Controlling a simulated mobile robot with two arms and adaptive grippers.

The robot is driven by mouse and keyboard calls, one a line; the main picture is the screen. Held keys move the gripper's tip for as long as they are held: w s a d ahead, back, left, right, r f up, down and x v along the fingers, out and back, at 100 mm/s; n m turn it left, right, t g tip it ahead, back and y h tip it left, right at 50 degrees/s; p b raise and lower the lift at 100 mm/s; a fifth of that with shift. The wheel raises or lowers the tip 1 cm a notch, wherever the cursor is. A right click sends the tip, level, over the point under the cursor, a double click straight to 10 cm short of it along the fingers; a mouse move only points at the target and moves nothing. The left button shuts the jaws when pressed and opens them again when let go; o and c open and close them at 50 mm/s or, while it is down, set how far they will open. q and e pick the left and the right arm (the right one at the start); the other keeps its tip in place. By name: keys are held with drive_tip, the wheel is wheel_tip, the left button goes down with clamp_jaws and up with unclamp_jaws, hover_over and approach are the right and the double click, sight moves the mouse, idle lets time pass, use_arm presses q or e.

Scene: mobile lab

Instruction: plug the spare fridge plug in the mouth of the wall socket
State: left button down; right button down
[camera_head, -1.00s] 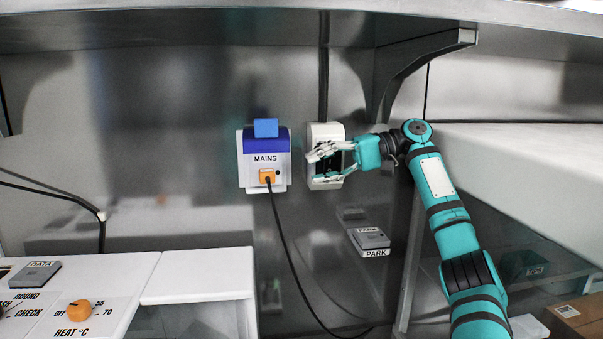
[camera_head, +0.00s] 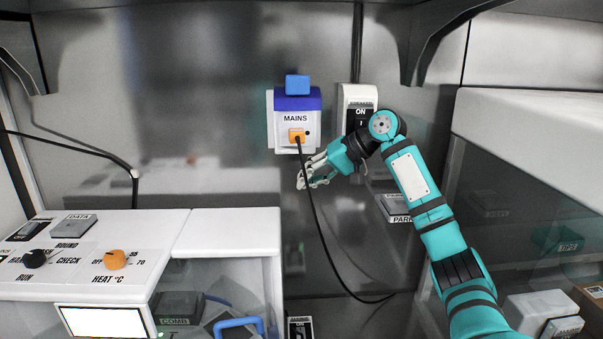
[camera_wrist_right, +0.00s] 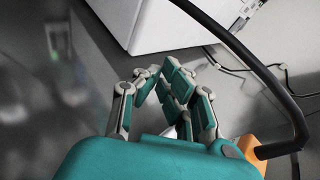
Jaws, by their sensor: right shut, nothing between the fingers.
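The wall socket is a white and blue box marked MAINS (camera_head: 293,103) on the metal wall. An orange plug (camera_head: 297,135) sits at its front, with a black cable (camera_head: 330,240) hanging from it; I cannot tell how deep it sits. An orange piece (camera_wrist_right: 247,150) with a thick black cable shows at the lower right of the right wrist view. My right gripper (camera_head: 306,173) is just below the socket, beside the cable, shut and empty. Its fingers (camera_wrist_right: 157,76) come together in the right wrist view. My left gripper is not in view.
A breaker box (camera_head: 358,98) marked ON is right of the socket, partly behind my right arm. A grey PARK holder (camera_head: 396,207) is below it. White counters with knobs (camera_head: 116,259) fill the left; a white slab (camera_head: 540,150) juts in at right.

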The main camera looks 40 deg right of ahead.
drive_tip(key=w+a+f+t+h, duration=0.1)
drive_tip(key=a+h, duration=0.1)
drive_tip(key=h, duration=0.1)
drive_tip(key=w+a+f+n+t+h+b, duration=0.1)
drive_tip(key=w+a+h, duration=0.1)
drive_tip(key=h, duration=0.1)
drive_tip(key=w+a+f+t+h+b, duration=0.1)
drive_tip(key=w+a+h, duration=0.1)
drive_tip(key=shift+a+f+n+t+h, duration=0.15)
drive_tip(key=shift+a+n+t+h, duration=0.15)
drive_tip(key=shift+n+t+h, duration=0.1)
drive_tip(key=s+a+r+t+h, duration=0.3)
drive_tip(key=s+r+h, duration=0.1)
drive_tip(key=r, duration=0.1)
drive_tip(key=m+h+b, duration=0.2)
drive_tip(key=m+h, duration=0.2)
drive_tip(key=h, duration=0.3)
approach(299, 143)
drive_tip(key=p+x, duration=0.1)
drive_tip(key=x, duration=0.5)
drive_tip(key=shift+w+d+r, duration=0.1)
drive_tip(key=shift+w+d, duration=0.05)
drive_tip(key=shift+w+d+r, duration=0.1)
drive_tip(key=shift+w+d, duration=0.15)
drive_tip(key=shift+w+d, duration=0.3)
drive_tip(key=shift+w, duration=0.05)
